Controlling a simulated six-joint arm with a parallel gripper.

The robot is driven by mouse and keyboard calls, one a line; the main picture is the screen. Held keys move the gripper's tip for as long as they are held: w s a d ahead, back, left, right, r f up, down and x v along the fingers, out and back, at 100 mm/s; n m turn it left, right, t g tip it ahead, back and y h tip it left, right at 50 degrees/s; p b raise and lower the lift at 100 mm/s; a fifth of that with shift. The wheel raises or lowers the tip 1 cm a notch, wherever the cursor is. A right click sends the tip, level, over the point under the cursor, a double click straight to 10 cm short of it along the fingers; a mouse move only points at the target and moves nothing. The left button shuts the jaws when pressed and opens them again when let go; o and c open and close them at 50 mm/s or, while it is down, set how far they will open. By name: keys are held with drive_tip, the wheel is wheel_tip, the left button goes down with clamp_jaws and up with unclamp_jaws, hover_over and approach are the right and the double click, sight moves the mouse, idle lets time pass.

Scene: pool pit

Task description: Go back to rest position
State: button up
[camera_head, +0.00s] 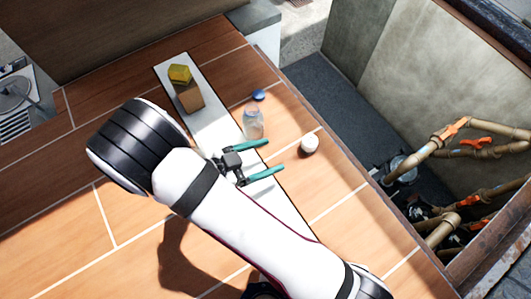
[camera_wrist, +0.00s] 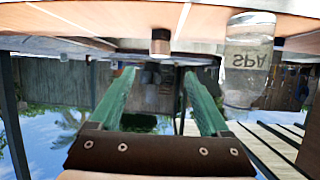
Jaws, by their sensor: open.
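My gripper (camera_head: 276,157) is above the white strip on the tiled top, its two green fingers spread apart and pointing right. Nothing is between the fingers. In the wrist view my gripper (camera_wrist: 158,73) also shows open and empty. A clear glass jar (camera_head: 253,123) stands just beyond the upper finger. In the wrist view, which is upside down, the jar (camera_wrist: 248,62) carries the letters SPA. A small white round item (camera_head: 309,145) is to the right of the fingertips, apart from them. A small cylinder (camera_wrist: 160,42) shows between the fingers' directions, farther off.
A blue round item (camera_head: 259,95) lies behind the jar. Right of the tiled top's edge is a deep pit with pipes (camera_head: 445,140). The tiles at lower right are clear.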

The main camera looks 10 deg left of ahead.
drive_tip(key=shift+s+a+r, duration=0.1)
idle(0.3)
drive_tip(key=shift+w+r, duration=0.2)
drive_tip(key=w+a+r+m+y, duration=0.2)
drive_tip(key=w+r+y, duration=1)
drive_tip(key=r+y, duration=0.15)
drive_tip(key=s+d+n+g, duration=0.2)
drive_tip(key=s+d+g, duration=0.1)
drive_tip(key=s, duration=0.5)
drive_tip(key=s+d+r+n+g, duration=0.1)
drive_tip(key=s+d+n+g, duration=0.1)
drive_tip(key=s+d, duration=0.4)
drive_tip(key=s+d+n+g+h, duration=0.1)
drive_tip(key=s+d+n+g, duration=0.1)
drive_tip(key=s+d, duration=0.3)
drive_tip(key=s+g, duration=0.1)
drive_tip(key=s, duration=0.3)
drive_tip(key=shift+s+r+n+g, duration=0.3)
drive_tip(key=shift+s+r, duration=0.05)
drive_tip(key=shift+s, duration=0.05)
